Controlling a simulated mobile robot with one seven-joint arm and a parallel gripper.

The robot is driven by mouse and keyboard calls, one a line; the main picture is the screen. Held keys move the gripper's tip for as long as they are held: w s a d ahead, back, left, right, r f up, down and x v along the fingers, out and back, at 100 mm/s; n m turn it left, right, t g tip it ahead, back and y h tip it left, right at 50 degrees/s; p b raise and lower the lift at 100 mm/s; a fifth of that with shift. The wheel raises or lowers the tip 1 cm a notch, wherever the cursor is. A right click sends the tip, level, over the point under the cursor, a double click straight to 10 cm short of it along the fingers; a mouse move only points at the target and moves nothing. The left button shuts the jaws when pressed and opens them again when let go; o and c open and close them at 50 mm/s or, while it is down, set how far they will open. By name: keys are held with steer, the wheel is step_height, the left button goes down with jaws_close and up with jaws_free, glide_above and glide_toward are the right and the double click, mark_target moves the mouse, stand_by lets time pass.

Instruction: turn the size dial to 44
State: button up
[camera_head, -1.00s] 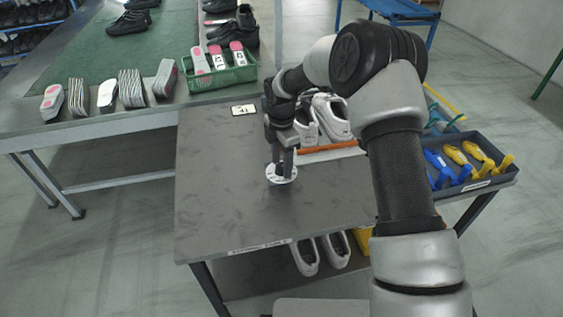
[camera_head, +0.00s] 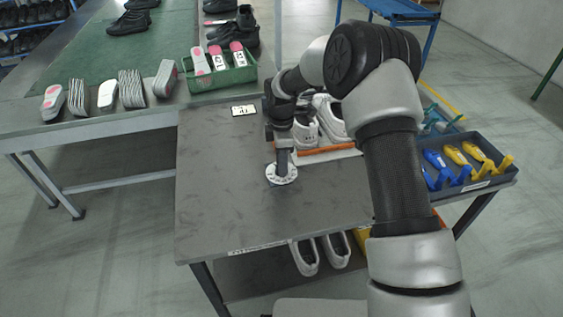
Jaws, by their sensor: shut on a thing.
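The size dial (camera_head: 281,175) is a small round white disc with dark marks around its rim, on the dark grey table (camera_head: 220,190). My gripper (camera_head: 281,165) points straight down over the dial and is shut on its middle part, which the fingers hide. The marks on the dial are too small to read. A small white card (camera_head: 244,109) with dark print lies at the back left of the table; its number is not clear.
White shoes (camera_head: 325,122) and an orange bar (camera_head: 328,149) are just behind and right of my gripper. A dark tray (camera_head: 466,180) of blue and yellow pieces stands at the right. A green crate (camera_head: 222,78) is on the bench behind. The table's front left is clear.

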steer(key=m, duration=1.4)
steer(key=shift+m, duration=0.3)
steer(key=m, duration=0.5)
steer(key=m+p, duration=0.1)
steer(key=m, duration=0.5)
stand_by(0.4)
steer(key=o, duration=1.1)
steer(key=shift+c, duration=0.2)
step_height(320, 180, up, 18)
steer(key=p, duration=0.2)
steer(key=shift+f, duration=0.25)
